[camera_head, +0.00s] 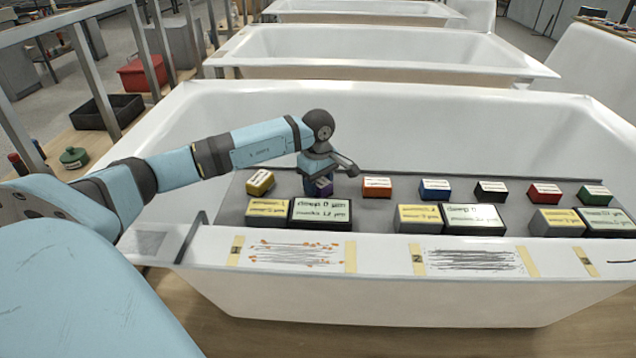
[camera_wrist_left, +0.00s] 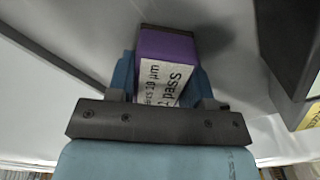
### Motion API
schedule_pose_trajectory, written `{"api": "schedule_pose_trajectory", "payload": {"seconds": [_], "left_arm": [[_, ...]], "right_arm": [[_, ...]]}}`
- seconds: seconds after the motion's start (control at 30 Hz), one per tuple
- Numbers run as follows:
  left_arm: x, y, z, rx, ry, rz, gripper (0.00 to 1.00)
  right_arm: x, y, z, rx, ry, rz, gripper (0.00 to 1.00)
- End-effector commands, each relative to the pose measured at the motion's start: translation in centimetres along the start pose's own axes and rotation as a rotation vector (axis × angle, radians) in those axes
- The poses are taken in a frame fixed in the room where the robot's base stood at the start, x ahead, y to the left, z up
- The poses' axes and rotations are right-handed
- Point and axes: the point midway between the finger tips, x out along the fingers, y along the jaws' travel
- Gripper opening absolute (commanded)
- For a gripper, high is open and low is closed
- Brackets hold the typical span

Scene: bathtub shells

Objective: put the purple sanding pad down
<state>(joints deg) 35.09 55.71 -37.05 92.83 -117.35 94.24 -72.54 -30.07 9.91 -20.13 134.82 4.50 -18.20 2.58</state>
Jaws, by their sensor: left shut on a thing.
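The purple sanding pad (camera_wrist_left: 166,45) is a small block with a dark top edge and a white printed label, seen between the fingers in the left wrist view. In the head view only a little of the purple pad (camera_head: 324,183) shows below my left gripper (camera_head: 318,176). My left gripper is shut on it, over the grey board (camera_head: 350,206) in the white bathtub shell, in the row of pads between the yellow and orange ones. I cannot tell whether the pad touches the board. My right gripper is not in view.
A yellow pad (camera_head: 260,182) is left of my gripper and an orange pad (camera_head: 377,187) right of it. Blue (camera_head: 435,189), black, red and green pads continue rightward. Labelled boxes (camera_head: 320,214) stand in front, near the tub rim (camera_head: 400,250).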

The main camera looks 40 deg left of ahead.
Motion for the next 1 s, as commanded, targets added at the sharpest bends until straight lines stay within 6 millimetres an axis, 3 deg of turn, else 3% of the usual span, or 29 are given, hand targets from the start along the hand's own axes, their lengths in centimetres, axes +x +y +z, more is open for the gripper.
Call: {"api": "schedule_pose_trajectory", "payload": {"seconds": [0.03,0.13,0.5,0.67,1.0], "left_arm": [[0.2,0.0,0.0,0.000,0.000,0.000,0.49],[0.1,0.0,0.0,0.000,0.000,0.000,0.72],[-0.6,0.0,0.0,0.000,0.000,0.001,0.72],[-3.4,0.1,-0.1,-0.001,0.001,0.004,0.72],[-10.3,0.1,0.0,0.000,0.001,0.002,0.72]], "right_arm": [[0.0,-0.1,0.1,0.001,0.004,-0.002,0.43],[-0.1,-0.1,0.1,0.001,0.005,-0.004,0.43],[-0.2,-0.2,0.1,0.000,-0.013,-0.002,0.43],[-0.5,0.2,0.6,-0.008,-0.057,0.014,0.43],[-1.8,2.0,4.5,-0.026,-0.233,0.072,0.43]]}}
